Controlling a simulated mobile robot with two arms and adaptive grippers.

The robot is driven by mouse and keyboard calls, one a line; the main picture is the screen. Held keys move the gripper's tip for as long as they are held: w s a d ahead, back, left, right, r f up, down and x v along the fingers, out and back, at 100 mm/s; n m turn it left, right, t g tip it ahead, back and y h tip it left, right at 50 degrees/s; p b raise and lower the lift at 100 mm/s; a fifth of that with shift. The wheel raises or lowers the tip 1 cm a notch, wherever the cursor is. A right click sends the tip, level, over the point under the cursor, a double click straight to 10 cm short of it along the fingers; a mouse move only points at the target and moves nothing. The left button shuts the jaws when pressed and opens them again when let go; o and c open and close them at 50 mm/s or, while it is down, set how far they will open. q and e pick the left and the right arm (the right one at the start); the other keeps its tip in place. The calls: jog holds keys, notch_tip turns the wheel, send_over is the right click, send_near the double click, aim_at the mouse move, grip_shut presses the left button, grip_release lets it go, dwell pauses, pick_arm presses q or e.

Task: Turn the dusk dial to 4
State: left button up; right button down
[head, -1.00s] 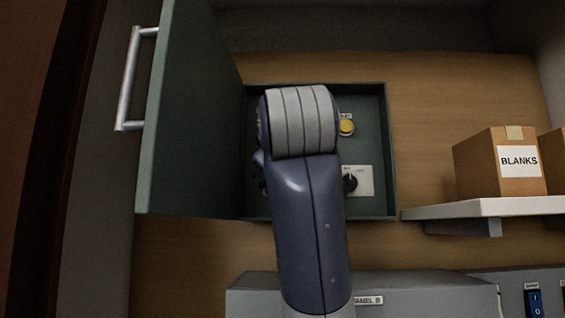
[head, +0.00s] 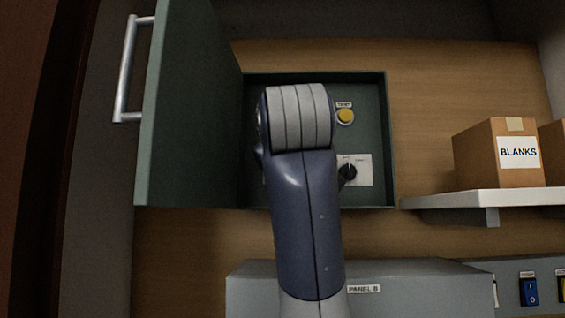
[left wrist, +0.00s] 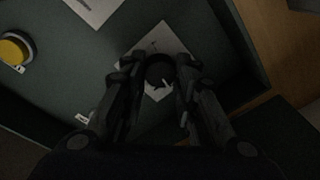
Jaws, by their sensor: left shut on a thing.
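In the left wrist view my left gripper (left wrist: 160,85) is shut on a black dial (left wrist: 159,68) with a white pointer mark, set on a white plate (left wrist: 172,42). The plate's lettering is too dark to read. In the head view my left arm covers this dial and the fingers. Right of the arm, the open green box (head: 388,140) shows another black dial (head: 348,172) on a white plate, with its pointer hard to make out. A yellow button (head: 345,116) is above that dial and also shows in the left wrist view (left wrist: 14,49). My right gripper is out of view.
The green door (head: 185,110) stands open on the left, with a metal handle (head: 128,70). A shelf (head: 480,199) on the right holds a box marked BLANKS (head: 497,155). A grey PANEL B housing (head: 420,280) and a blue switch (head: 529,292) are below.

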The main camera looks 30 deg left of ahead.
pick_arm(q)
jog(key=m+b, duration=0.1)
jog(key=m, duration=0.1)
jog(key=m+b, duration=0.2)
jog(key=shift+f+m, duration=0.2)
jog(key=shift+m, duration=0.1)
jog(key=m+t+b, duration=0.1)
jog(key=m+b, duration=0.1)
jog(key=m, duration=0.2)
jog(key=shift+m+b, duration=0.35)
jog(key=shift+m, duration=0.05)
jog(key=m+b, duration=0.2)
jog(key=m, duration=0.3)
jog(key=shift+s+a+m+t+b, duration=0.1)
jog(key=shift+m+t+b, duration=0.2)
jog(key=shift+m+t, duration=0.1)
jog(key=shift+r+m, duration=0.1)
jog(key=shift+m, duration=0.5)
jog(key=shift+h, duration=0.3)
jog(key=o, duration=1.1)
